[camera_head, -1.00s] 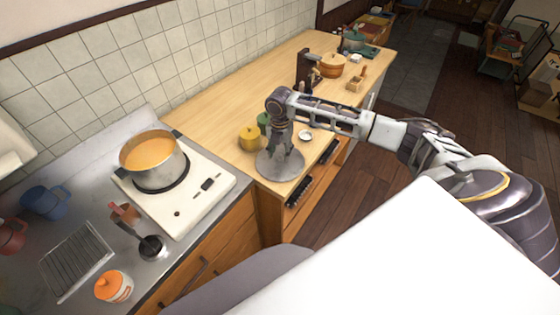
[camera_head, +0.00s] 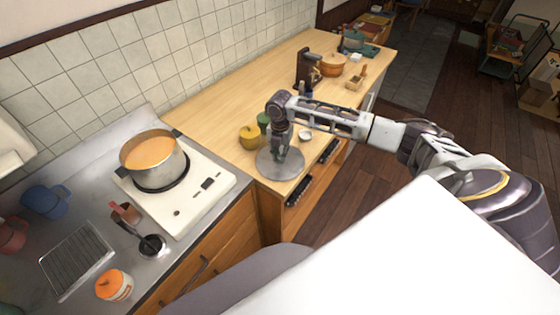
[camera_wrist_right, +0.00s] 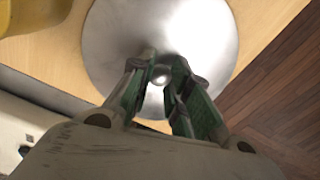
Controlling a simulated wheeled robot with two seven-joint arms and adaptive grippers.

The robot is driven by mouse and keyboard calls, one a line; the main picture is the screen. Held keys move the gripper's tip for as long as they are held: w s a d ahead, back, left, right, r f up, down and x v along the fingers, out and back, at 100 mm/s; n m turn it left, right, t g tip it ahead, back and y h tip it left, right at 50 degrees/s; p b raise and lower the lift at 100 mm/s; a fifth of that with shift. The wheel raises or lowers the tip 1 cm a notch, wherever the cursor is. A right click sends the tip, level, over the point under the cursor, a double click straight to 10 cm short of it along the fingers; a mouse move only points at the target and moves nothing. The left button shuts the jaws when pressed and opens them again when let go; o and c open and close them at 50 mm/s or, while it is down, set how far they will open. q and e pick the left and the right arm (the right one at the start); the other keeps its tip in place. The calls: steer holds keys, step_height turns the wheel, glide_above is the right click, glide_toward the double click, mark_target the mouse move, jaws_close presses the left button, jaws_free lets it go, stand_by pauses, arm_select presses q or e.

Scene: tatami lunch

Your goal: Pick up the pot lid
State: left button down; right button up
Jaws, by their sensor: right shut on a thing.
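The pot lid (camera_head: 266,170) is a round grey metal disc at the near end of the wooden counter, close to its corner. It also fills the top of the right wrist view (camera_wrist_right: 115,40). My right gripper (camera_head: 279,155) points down over the lid's middle. In the right wrist view its green-lined fingers (camera_wrist_right: 160,75) are closed around the small round knob (camera_wrist_right: 160,77) at the lid's centre. The lid looks level and seems to rest on the counter. My left gripper is in no view.
A yellow pot (camera_head: 249,138) stands on the counter just beside the lid, with a green item (camera_head: 263,120) behind it. A small white dish (camera_head: 305,135) is to the right. The pot of orange soup (camera_head: 153,155) sits on the white stove (camera_head: 200,190) at left.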

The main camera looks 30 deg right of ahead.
steer(key=shift+r, duration=0.1)
jaws_close()
step_height(320, 180, up, 10)
steer(key=shift+b, duration=0.4)
stand_by(0.6)
